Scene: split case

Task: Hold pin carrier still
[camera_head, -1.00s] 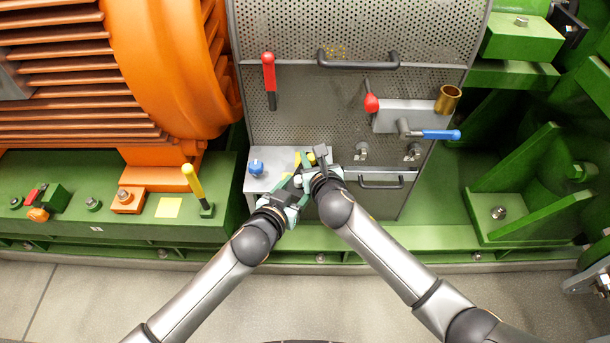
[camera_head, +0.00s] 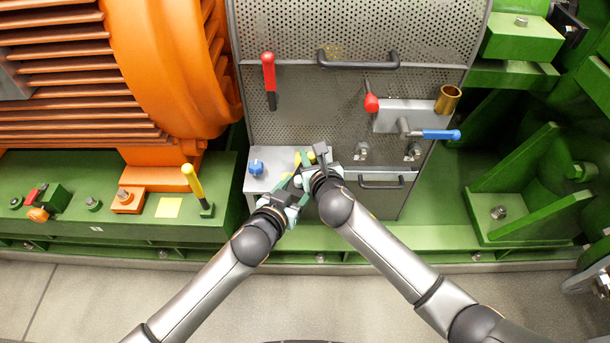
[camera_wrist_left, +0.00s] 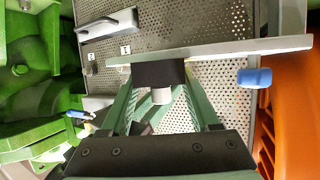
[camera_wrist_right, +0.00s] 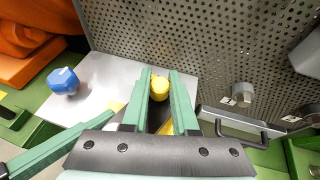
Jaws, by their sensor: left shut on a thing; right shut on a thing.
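A dark block (camera_wrist_left: 158,73) with a grey round stub (camera_wrist_left: 161,96) sits against the edge of the grey shelf (camera_wrist_left: 215,49) in the left wrist view; I take it for the pin carrier. My left gripper (camera_wrist_left: 159,88) has its green fingers on either side of it and is shut on it. My right gripper (camera_wrist_right: 162,82) is shut on a yellow rounded knob (camera_wrist_right: 160,88) above the shelf. In the head view the left gripper (camera_head: 293,188) is just below the right gripper (camera_head: 305,167), and the grippers hide most of both held things.
A blue knob (camera_head: 256,167) stands on the shelf's left part. A perforated panel (camera_head: 310,105) rises behind, with a red lever (camera_head: 269,80), a blue-handled lever (camera_head: 440,134) and a brass cup (camera_head: 447,98). A drawer handle (camera_head: 381,183) is close on the right.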

